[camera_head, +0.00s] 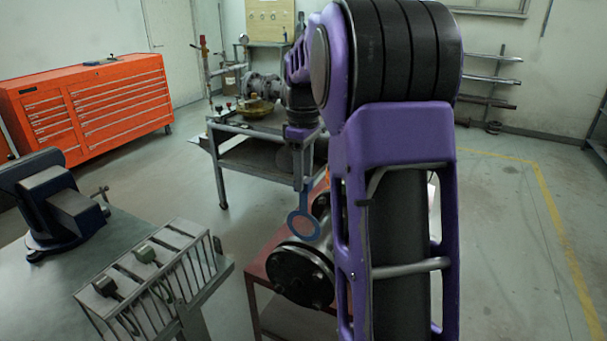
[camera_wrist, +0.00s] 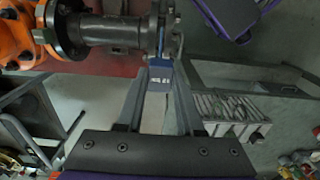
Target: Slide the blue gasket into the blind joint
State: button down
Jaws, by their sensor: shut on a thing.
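My gripper (camera_head: 303,186) points down in the head view and is shut on the tab of the blue gasket (camera_head: 291,225), a flat ring with a pale centre. The gasket hangs upright beside the pipework and just above a round black flange (camera_head: 303,275). In the wrist view my gripper (camera_wrist: 160,82) has its fingertips on the blue tab (camera_wrist: 160,74). Beyond the tab are thin flange plates (camera_wrist: 177,42) seen edge-on, at the end of a dark pipe (camera_wrist: 113,30). I cannot tell whether the ring is between the plates.
The pipework stands on a red stand (camera_head: 254,290). An orange valve body (camera_wrist: 17,40) is at the left in the wrist view. A grey rack (camera_head: 150,285) and a blue vise (camera_head: 55,205) sit on the left bench. A grey cart (camera_head: 232,130) stands behind.

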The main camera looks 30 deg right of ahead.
aim_at(304, 233)
jog(key=shift+f+b, duration=4)
jog(key=shift+f, duration=4.5)
jog(key=shift+c, duration=2.3)
grip_release()
jog(key=shift+r, duration=0.1)
notch_tip(304, 233, up, 17)
jog(key=p, duration=0.3)
jog(key=shift+r+p, duration=0.1)
jog(key=shift+p, duration=0.25)
